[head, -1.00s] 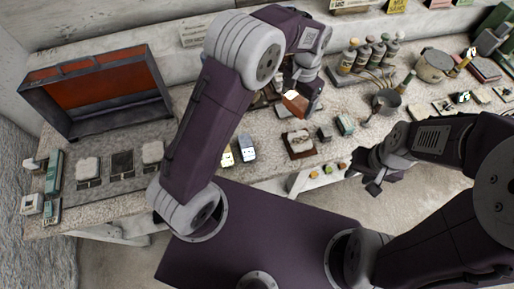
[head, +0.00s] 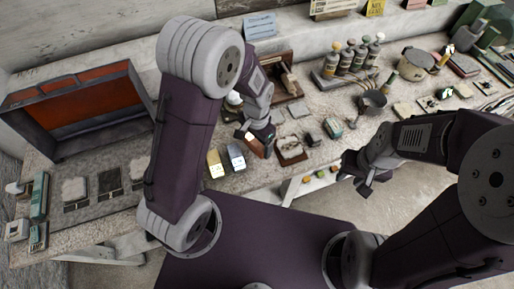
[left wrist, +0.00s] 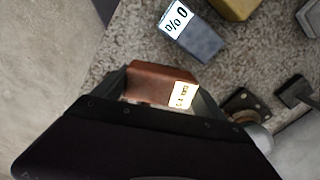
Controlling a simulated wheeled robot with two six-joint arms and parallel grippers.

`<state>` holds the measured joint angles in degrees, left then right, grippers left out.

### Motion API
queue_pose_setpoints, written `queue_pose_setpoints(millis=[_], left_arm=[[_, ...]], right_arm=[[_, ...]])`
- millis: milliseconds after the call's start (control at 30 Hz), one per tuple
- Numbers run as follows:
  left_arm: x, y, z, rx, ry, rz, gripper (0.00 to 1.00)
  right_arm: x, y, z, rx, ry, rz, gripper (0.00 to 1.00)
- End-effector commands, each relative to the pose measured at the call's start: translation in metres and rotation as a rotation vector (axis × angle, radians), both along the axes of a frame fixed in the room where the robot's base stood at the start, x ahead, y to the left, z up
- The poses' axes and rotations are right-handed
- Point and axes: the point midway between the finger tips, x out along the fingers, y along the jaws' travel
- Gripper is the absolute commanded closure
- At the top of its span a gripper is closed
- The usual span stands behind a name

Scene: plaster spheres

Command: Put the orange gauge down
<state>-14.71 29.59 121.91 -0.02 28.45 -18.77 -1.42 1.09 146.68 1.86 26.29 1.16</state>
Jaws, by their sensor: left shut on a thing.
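The orange gauge (head: 256,147) is a reddish-brown block with a pale label. My left gripper (head: 262,134) is shut on it, close over the front part of the stone worktop. In the left wrist view the gauge (left wrist: 152,82) sits between the fingers (left wrist: 160,92), with its label at the right end. I cannot tell whether its underside touches the worktop. A blue-grey gauge (head: 236,157) and a yellow gauge (head: 215,163) stand just left of it. My right gripper (head: 362,174) appears open and empty, in front of the worktop edge.
A dark framed board with small pieces (head: 290,150) lies just right of the held gauge. A wooden tray (head: 287,85) is behind. Bottles (head: 350,58), a pot (head: 416,60) and a dark pan (head: 372,101) stand further right. An open red-lined case (head: 85,105) is at left.

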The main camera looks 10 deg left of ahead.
Motion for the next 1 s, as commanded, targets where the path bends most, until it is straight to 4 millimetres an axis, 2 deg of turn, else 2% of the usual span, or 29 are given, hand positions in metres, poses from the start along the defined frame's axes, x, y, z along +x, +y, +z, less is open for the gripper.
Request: queue_pose_setpoints(millis=[67,200,300,667,700,733,767,1000], left_arm=[[0.0,0.0,-0.002,0.001,0.001,0.0,0.51],[-0.001,0.0,-0.027,0.001,0.005,0.0,0.51],[-0.001,0.0,-0.039,0.001,0.003,0.0,0.51],[0.0,0.0,-0.044,0.0,0.0,0.0,0.51],[0.0,0.0,-0.044,0.0,0.0,0.0,0.13],[0.0,0.0,-0.043,0.0,0.0,0.0,0.04],[0.0,0.0,-0.043,0.0,0.0,0.0,0.0],[0.0,0.0,-0.041,0.0,0.0,0.0,0.0]], right_arm=[[0.0,0.0,0.0,0.0,0.0,0.0,0.64],[0.0,0.0,-0.001,0.0,0.0,0.0,0.64],[0.0,0.0,-0.001,0.0,0.0,0.0,0.64],[0.0,0.0,-0.004,0.0,0.0,0.0,0.64],[0.0,0.0,-0.003,0.0,0.0,0.0,0.64],[0.0,0.0,-0.003,0.0,0.0,0.0,0.64],[0.0,0.0,-0.003,0.0,0.0,0.0,0.64],[0.0,0.0,-0.002,0.0,0.0,0.0,0.64]])
